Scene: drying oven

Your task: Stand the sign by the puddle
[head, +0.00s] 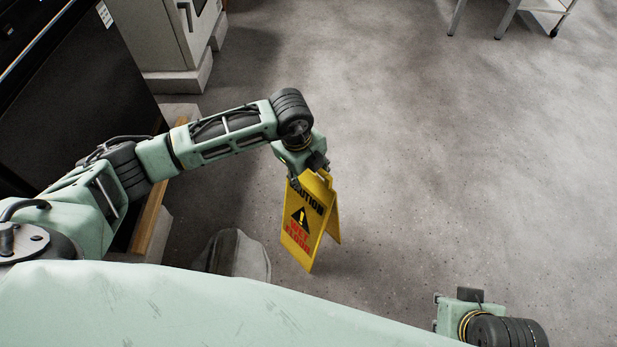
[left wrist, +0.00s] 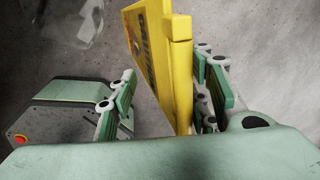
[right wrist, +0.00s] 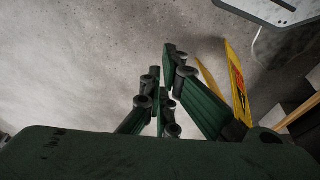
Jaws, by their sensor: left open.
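The yellow wet-floor sign (head: 302,232) is upright and spread on the grey floor, or just over it; I cannot tell whether its feet touch. My left gripper (head: 308,170) is at its top edge. In the left wrist view the sign (left wrist: 181,75) lies between the open fingers (left wrist: 165,95), close to the right-hand one. A pale, rounded patch (head: 240,252) lies left of the sign, partly cut off by my body; I cannot tell whether it is the puddle. My right gripper is low at the bottom right, its fingers (right wrist: 165,85) close together and apart from the sign (right wrist: 238,82).
A dark oven-like cabinet (head: 75,85) stands at the left, with a wooden strip (head: 150,215) along its base. A pale cabinet (head: 178,35) is behind it. A wheeled table (head: 540,8) stands at the top right. The floor right of the sign is clear.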

